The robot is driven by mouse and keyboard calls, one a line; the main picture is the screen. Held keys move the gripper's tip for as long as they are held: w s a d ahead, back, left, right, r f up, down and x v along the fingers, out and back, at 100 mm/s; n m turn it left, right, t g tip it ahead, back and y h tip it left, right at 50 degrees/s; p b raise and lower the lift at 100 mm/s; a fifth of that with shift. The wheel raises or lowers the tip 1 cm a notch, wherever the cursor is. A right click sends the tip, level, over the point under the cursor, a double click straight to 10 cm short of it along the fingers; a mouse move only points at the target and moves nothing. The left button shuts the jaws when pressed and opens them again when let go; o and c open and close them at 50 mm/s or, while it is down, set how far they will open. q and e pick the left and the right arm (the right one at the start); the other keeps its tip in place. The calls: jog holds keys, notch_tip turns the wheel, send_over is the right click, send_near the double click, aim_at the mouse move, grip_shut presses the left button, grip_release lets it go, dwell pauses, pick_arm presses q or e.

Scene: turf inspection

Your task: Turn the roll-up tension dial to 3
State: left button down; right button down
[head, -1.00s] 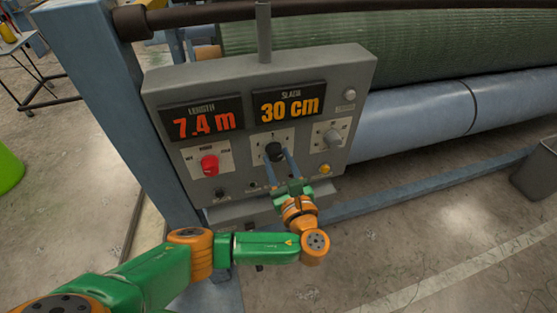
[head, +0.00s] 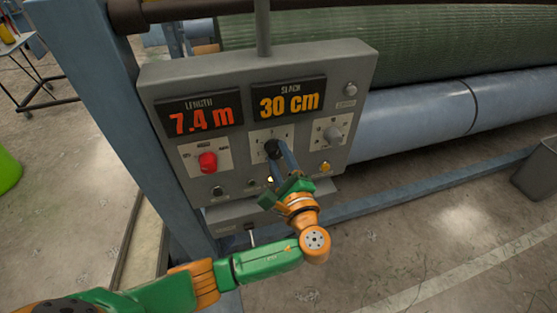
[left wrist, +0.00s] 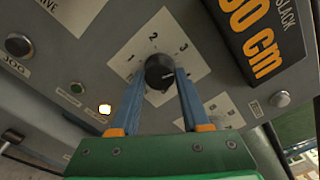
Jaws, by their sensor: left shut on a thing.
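The tension dial is a black round knob (head: 272,148) on a white numbered plate in the middle of the grey control panel (head: 360,75). In the left wrist view the knob (left wrist: 158,66) has 1, 2 and 3 printed around its upper side. A pale mark on the knob points to the right, below the 3; its exact setting is hard to read. My left gripper (head: 279,154) is shut on the knob, with one blue finger on each side in the left wrist view (left wrist: 160,84). My right gripper is not in view.
A red knob (head: 208,162) sits to the left and a grey knob (head: 332,134) to the right on the panel. Displays above read 7.4 m (head: 203,120) and 30 cm (head: 289,103). A small lit button (left wrist: 105,108) is near the fingers. A green turf roll (head: 400,45) lies behind.

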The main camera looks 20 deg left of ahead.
pick_arm(q)
jog(key=shift+n+b, duration=0.8)
jog(key=shift+n, duration=0.9)
jog(key=shift+c, duration=1.9)
grip_release()
jog(key=b+v, duration=0.2)
jog(key=v, duration=0.5)
